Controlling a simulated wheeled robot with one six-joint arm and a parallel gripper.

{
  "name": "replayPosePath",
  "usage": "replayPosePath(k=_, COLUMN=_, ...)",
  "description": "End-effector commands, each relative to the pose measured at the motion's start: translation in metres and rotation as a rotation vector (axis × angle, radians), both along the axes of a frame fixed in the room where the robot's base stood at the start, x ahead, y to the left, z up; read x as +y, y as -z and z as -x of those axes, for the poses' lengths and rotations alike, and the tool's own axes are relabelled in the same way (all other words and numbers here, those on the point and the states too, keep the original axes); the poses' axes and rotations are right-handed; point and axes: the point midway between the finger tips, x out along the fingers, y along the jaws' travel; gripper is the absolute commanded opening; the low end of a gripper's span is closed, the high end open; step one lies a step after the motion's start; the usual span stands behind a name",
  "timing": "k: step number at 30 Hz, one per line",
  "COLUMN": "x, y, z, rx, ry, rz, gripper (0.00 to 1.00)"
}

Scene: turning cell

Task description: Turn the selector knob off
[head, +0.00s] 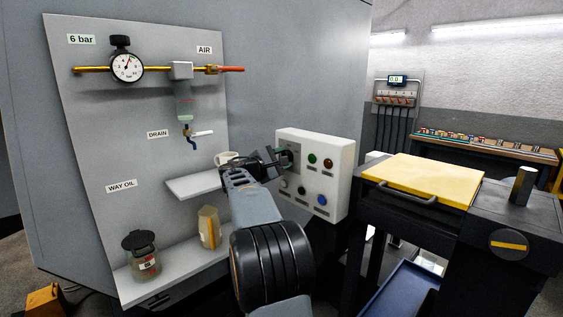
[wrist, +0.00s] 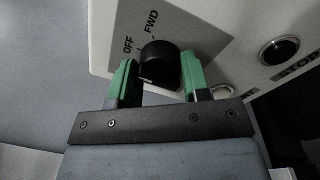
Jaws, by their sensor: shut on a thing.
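The black selector knob (wrist: 160,62) sits on a grey label plate in the wrist view, with OFF and FWD printed beyond it. My gripper (wrist: 159,74) has one green finger on each side of the knob and is shut on it. I cannot tell which mark the knob points to. In the head view my gripper (head: 284,157) reaches the left part of the white control box (head: 343,160). There the knob is hidden behind my gripper.
The box also carries a green button (head: 312,159), a red one (head: 329,163) and a blue one (head: 322,200). A shelf (head: 190,187) with a mug (head: 224,158) is left of my arm. A yellow-topped cart (head: 424,178) stands close on the right.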

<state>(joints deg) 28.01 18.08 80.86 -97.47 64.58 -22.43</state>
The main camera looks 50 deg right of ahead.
Motion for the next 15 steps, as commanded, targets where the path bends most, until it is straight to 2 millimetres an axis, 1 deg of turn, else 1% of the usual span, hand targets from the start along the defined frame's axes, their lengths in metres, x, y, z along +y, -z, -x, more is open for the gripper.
replayPosePath(k=6, x=-0.0002, y=0.0022, z=-0.0001, rx=0.003, ry=0.001, rz=-0.003, gripper=0.20)
replayPosePath(k=7, x=-0.0002, y=0.0023, z=-0.0001, rx=0.003, ry=0.001, rz=-0.003, gripper=0.44)
replayPosePath(k=12, x=-0.0002, y=0.0016, z=0.0000, rx=0.002, ry=0.000, rz=-0.002, gripper=0.61)
replayPosePath(k=15, x=-0.0002, y=0.0011, z=-0.0001, rx=0.002, ry=0.001, rz=-0.002, gripper=0.68)
